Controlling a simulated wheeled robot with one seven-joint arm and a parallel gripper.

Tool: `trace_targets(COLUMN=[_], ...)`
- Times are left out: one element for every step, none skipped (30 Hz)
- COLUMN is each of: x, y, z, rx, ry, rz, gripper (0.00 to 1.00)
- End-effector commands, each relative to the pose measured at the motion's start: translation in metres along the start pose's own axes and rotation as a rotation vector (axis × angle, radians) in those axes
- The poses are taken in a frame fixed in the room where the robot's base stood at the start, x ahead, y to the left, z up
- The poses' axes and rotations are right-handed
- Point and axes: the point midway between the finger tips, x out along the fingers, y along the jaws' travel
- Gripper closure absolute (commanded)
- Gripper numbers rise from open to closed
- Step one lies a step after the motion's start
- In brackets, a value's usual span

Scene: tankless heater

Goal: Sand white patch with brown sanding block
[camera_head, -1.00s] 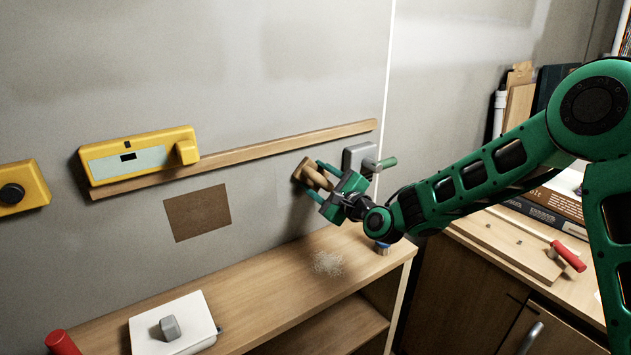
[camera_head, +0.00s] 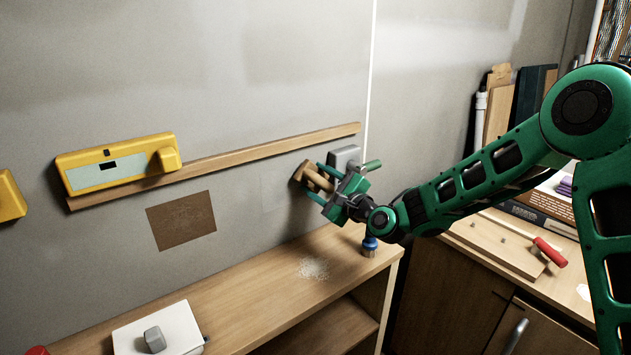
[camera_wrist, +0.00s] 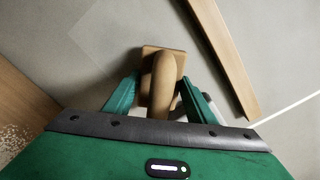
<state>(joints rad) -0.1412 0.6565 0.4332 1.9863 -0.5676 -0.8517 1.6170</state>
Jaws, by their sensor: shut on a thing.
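The brown sanding block (camera_head: 304,173) has a flat base and a rounded wooden handle. My gripper (camera_head: 326,183) is shut on its handle, with the base facing the grey wall. The block also shows between the green fingers in the wrist view (camera_wrist: 163,75). I cannot tell whether its base touches the wall. The white patch (camera_head: 274,188) is a very faint paler area on the wall, left of the block. Its faint edge also shows at upper left in the wrist view (camera_wrist: 105,38).
A wooden rail (camera_head: 240,157) runs above, with a yellow level (camera_head: 118,165) at its left. A grey wall box (camera_head: 343,157) is close behind my gripper. Below, the shelf (camera_head: 250,295) carries pale dust (camera_head: 314,268), a blue-topped item (camera_head: 370,246) and a white box (camera_head: 158,333).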

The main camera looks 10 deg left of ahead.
Motion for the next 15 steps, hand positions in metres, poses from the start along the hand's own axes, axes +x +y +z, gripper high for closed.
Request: trace_targets(x=[-0.005,-0.007,-0.011,-0.013,-0.016,-0.019,-0.022,-0.024,-0.028,-0.030,-0.033,-0.036,-0.038,-0.041,-0.043], y=[0.000,0.000,-0.001,-0.001,-0.001,0.000,0.000,0.000,0.000,0.000,0.000,0.000,0.000,0.000,0.000], z=[0.000,0.000,0.001,0.001,0.001,0.000,0.000,0.001,0.001,0.000,0.000,0.000,0.000,0.000,0.001], rx=[0.001,0.001,0.000,0.000,0.001,0.001,0.001,0.001,0.001,0.001,0.001,0.001,0.001,0.001,0.001], ry=[0.000,0.000,0.000,0.000,0.000,0.001,0.001,0.000,0.000,0.000,0.000,0.000,0.000,0.000,0.000], rz=[0.000,0.000,-0.001,-0.001,-0.001,0.000,0.000,0.000,0.001,0.001,0.000,0.000,0.000,0.000,0.000], gripper=[0.74,0.74,0.74,0.74,0.74,0.74,0.74,0.74,0.74,0.74,0.74,0.74,0.74,0.74,0.74])
